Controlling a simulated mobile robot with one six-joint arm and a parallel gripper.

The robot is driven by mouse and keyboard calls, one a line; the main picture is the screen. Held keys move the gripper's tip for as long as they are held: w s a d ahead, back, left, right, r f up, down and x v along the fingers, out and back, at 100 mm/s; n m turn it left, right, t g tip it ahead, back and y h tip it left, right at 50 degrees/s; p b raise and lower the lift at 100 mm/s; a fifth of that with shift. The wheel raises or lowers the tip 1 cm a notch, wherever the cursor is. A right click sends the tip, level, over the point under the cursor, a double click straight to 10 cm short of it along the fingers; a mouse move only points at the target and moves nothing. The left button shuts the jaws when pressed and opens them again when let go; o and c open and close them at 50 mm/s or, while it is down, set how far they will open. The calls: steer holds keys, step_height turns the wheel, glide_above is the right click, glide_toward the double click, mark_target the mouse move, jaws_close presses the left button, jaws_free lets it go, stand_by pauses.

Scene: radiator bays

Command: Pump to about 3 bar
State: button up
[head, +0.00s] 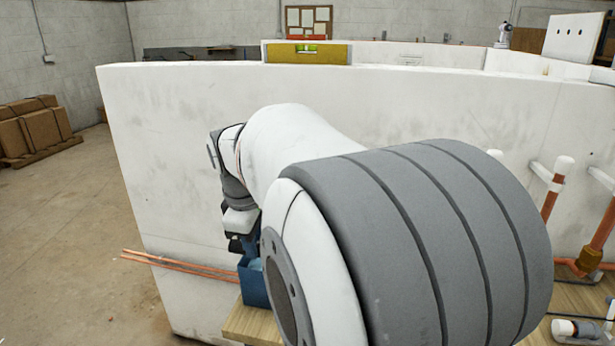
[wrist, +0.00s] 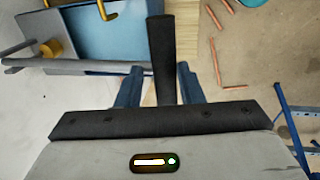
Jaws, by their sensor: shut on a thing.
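The test pump's blue tank (wrist: 105,38) fills the upper left of the wrist view, with grey metal parts and a brass-coloured fitting (wrist: 50,48). A black lever handle (wrist: 161,52) lies between the two blue fingers of my gripper (wrist: 158,85), which is shut on it. In the head view, my gripper (head: 241,245) is pointed down beside the blue tank (head: 253,284), mostly hidden behind my arm. I see no pressure gauge face in either view, so I cannot tell the pressure.
A white wall panel (head: 150,140) stands behind my arm, with a yellow level (head: 306,53) on top. Copper pipes (head: 180,264) stick out at the left; short copper pieces (wrist: 225,45) lie on the floor. Upright pipework (head: 590,250) is at the right.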

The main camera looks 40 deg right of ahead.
steer(key=shift+d+f+t+h+b, duration=0.1)
steer(key=shift+f+t+h+b, duration=0.3)
steer(key=shift+f+b, duration=1.2)
steer(key=shift+o, duration=0.6)
steer(key=shift+g+y, duration=0.4)
steer(key=r+p, duration=0.1)
steer(key=p, duration=0.1)
steer(key=r+p, duration=0.4)
steer(key=shift+w+d, duration=0.25)
steer(key=shift+d, duration=0.05)
steer(key=shift+r+p, duration=0.2)
steer(key=shift+p, duration=0.55)
steer(key=shift+y, duration=0.3)
steer(key=shift+f, duration=0.1)
steer(key=shift+c, duration=0.2)
steer(key=p, duration=0.1)
steer(key=r+p, duration=0.2)
steer(key=shift+w+d+r+g, duration=0.2)
steer(key=shift+d+g, duration=0.05)
steer(key=shift+g, duration=0.05)
steer(key=p, duration=0.1)
steer(key=r+p, duration=0.1)
steer(key=r+y+p, duration=0.1)
steer(key=p, duration=0.1)
steer(key=shift+w+d+r+g, duration=0.1)
steer(key=shift+w+d+g, duration=0.15)
steer(key=shift+d+g, duration=0.1)
steer(key=shift+c, duration=0.3)
